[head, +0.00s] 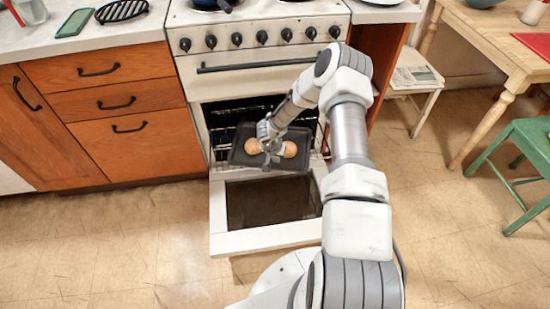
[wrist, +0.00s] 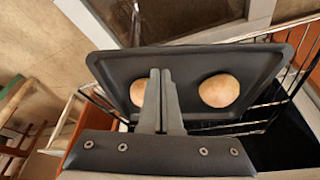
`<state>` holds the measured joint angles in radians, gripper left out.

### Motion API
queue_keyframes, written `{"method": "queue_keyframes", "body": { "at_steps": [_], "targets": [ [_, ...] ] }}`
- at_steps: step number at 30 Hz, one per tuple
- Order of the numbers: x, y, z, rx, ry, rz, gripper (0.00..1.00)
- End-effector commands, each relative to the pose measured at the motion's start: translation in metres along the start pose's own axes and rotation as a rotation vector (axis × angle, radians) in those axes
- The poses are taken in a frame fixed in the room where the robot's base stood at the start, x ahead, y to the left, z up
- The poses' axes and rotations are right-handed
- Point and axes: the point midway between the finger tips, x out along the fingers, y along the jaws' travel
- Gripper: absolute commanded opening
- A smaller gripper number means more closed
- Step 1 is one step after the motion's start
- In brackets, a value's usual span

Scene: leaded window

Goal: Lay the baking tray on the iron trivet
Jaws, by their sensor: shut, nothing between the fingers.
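The dark baking tray (head: 238,154) is at the mouth of the open oven and holds two round brown rolls, one left (head: 252,147) and one right (head: 290,149). My gripper (head: 271,160) is over the tray between the rolls. In the wrist view its fingers (wrist: 161,75) are together with nothing visible between them, and the tray (wrist: 185,62) lies beyond them. I cannot tell whether the fingertips touch the tray. The black iron trivet (head: 121,10) lies on the counter at the upper left, with nothing on it.
The oven door (head: 228,222) hangs open below the tray. A wire rack (wrist: 284,82) shows around the tray. A green board (head: 74,22) lies left of the trivet. A pan stands on the stove top (head: 262,13). A wooden table (head: 500,45) and green stool (head: 525,145) are at right.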

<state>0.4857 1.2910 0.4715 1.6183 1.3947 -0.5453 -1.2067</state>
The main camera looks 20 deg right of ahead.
Motion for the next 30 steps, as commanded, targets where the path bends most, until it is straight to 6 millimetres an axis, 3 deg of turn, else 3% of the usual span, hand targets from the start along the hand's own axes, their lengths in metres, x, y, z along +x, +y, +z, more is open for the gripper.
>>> {"method": "queue_keyframes", "body": {
  "at_steps": [3, 9, 30],
  "targets": [
    [0.024, 0.0, 0.002, 0.002, -0.001, 0.0, 0.0],
    [0.041, 0.0, 0.0, 0.001, 0.001, -0.001, 0.0],
    [0.037, -0.001, 0.008, -0.004, 0.0, -0.001, 0.0]
  ]
}}
